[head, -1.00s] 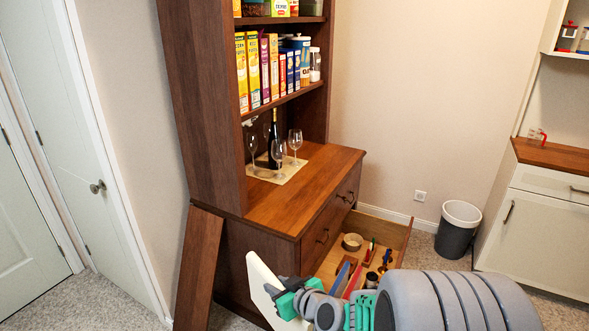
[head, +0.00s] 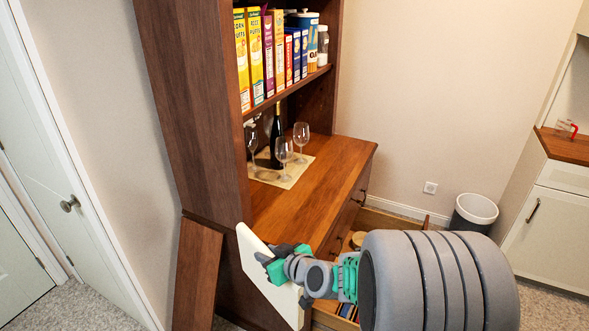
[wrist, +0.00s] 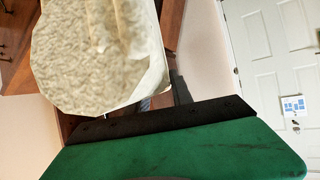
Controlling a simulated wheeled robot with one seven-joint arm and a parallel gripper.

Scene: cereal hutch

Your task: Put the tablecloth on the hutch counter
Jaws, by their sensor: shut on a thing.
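The tablecloth (head: 258,275) is a cream, folded, slab-like piece, tilted at the near front corner of the hutch. My gripper (head: 278,264) is shut on it. The cloth also fills the upper left of the wrist view (wrist: 95,60), with a mottled surface, beyond one green finger pad. The hutch counter (head: 325,180) is brown wood, beyond the cloth in the head view. The cloth overlaps its near edge in the picture; I cannot tell whether they touch.
On the counter's back left, a bottle (head: 276,140) and several wine glasses (head: 284,151) stand on a light mat (head: 297,170). The counter's front and right are clear. An open drawer (head: 385,217) juts out below, partly behind my arm. A loose brown board (head: 197,275) leans at the left.

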